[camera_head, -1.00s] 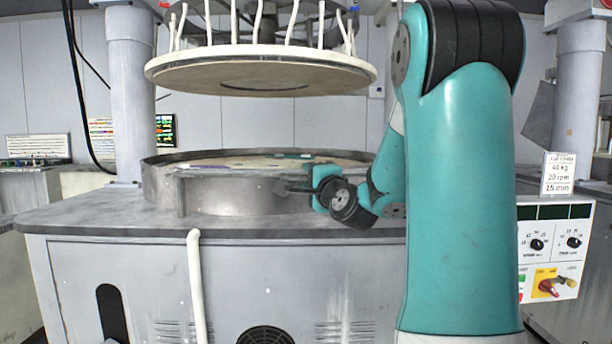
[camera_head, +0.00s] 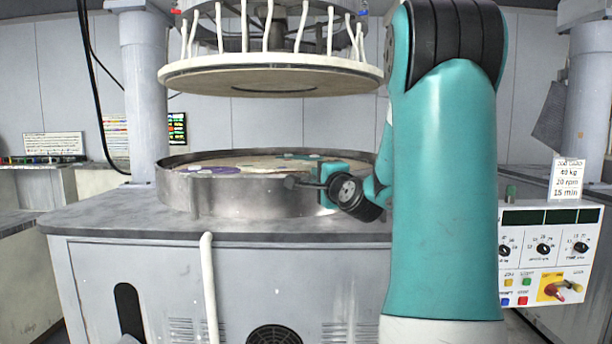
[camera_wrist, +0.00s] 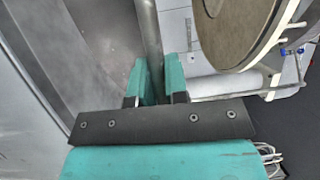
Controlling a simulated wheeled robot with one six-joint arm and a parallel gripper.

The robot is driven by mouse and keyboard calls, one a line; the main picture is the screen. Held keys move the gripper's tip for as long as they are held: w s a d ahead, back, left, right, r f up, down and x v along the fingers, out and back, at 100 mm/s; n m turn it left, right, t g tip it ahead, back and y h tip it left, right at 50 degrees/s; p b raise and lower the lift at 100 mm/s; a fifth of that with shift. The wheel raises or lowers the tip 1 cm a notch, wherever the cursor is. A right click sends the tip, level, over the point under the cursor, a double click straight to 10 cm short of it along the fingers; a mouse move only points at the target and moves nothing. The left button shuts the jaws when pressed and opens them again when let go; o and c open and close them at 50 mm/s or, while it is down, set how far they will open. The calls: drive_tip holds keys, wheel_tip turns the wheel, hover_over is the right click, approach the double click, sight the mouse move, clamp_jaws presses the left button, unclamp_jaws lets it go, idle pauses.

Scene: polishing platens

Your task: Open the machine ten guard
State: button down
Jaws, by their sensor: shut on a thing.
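The machine in front has a round basin with a curved grey metal guard wall (camera_head: 235,197) around its platen (camera_head: 255,163). My gripper (camera_head: 300,183) is at the front right of this wall, near its upper edge. In the wrist view my gripper (camera_wrist: 155,82) has its two teal fingers on either side of a narrow upright metal part (camera_wrist: 149,35), and is shut on it. This part seems to belong to the guard; the exact contact is hidden between the fingers.
A round upper plate (camera_head: 270,75) with white hoses hangs above the basin. A control panel (camera_head: 545,250) with knobs and a sign (camera_head: 567,180) stands at the right. A white pipe (camera_head: 209,285) runs down the cabinet front (camera_head: 130,260). A grey column (camera_head: 150,95) rises behind left.

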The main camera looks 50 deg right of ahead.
drive_tip(key=shift+r, duration=0.4)
drive_tip(key=c, duration=1.1)
unclamp_jaws()
drive_tip(key=shift+w, duration=0.1)
drive_tip(key=shift+c, duration=0.2)
drive_tip(key=shift+a+f, duration=0.1)
